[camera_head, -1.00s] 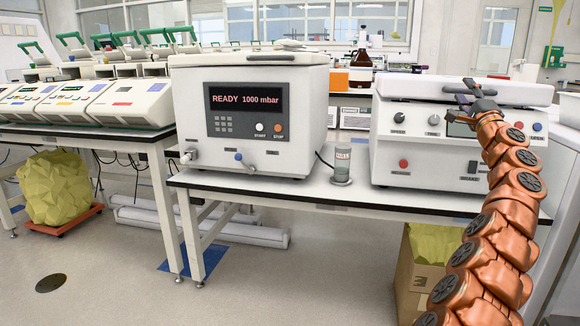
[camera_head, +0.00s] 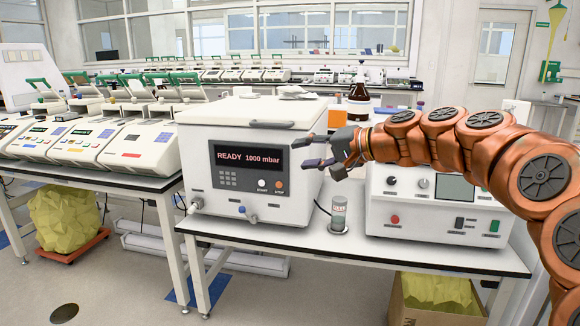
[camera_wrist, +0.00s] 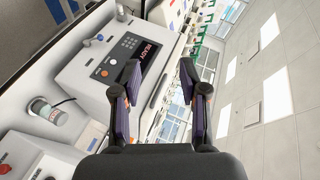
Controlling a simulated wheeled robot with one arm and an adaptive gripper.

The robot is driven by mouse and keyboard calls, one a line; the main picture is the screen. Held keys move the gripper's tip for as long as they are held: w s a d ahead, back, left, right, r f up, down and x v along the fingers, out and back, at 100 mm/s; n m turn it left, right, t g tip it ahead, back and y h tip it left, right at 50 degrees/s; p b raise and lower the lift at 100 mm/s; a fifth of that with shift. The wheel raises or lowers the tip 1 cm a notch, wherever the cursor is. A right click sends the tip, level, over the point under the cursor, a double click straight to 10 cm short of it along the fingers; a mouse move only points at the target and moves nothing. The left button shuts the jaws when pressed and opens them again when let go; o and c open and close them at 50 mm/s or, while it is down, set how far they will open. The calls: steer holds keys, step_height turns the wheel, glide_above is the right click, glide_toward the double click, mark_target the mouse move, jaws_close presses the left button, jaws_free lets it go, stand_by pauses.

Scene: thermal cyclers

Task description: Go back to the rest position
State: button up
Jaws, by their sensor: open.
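My gripper (camera_head: 312,151) is in front of the white vacuum device in the head view, near the right side of its display. The jaws are open and empty. In the wrist view the two fingers (camera_wrist: 158,80) stand apart with nothing between them. The copper-coloured arm is mine and reaches in from the right edge, raised over the right-hand device. The white device (camera_head: 215,195) has a display reading "READY 1000 mbar", and it also shows in the wrist view (camera_wrist: 95,62).
A small labelled canister (camera_head: 339,216) stands on the table (camera_head: 345,246) between the white device and a second instrument (camera_head: 395,205). Thermal cyclers (camera_head: 135,143) line the left bench. A brown bottle (camera_head: 359,95) is behind. A cardboard box (camera_head: 420,312) sits beneath the table.

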steer(key=s+a+f+n+g+h+p, duration=0.1)
steer(key=s+f+n+g+h+p, duration=0.3)
steer(key=s, duration=0.6)
steer(key=s+f+m+g+h+p, duration=0.1)
steer(key=s+p, duration=0.4)
steer(key=s, duration=0.4)
steer(key=s+d+f+g+h+p, duration=0.2)
steer(key=s+d+p, duration=0.3)
steer(key=s, duration=0.7)
steer(key=s+d+f+g+h+p, duration=0.2)
steer(key=s+d+h+p, duration=0.3)
steer(key=s+d, duration=0.5)
steer(key=s, duration=0.2)
steer(key=shift+s+d+f+g, duration=0.2)
steer(key=shift+s+f+g, duration=0.1)
steer(key=shift+s+g, duration=0.1)
steer(key=shift+d, duration=0.1)
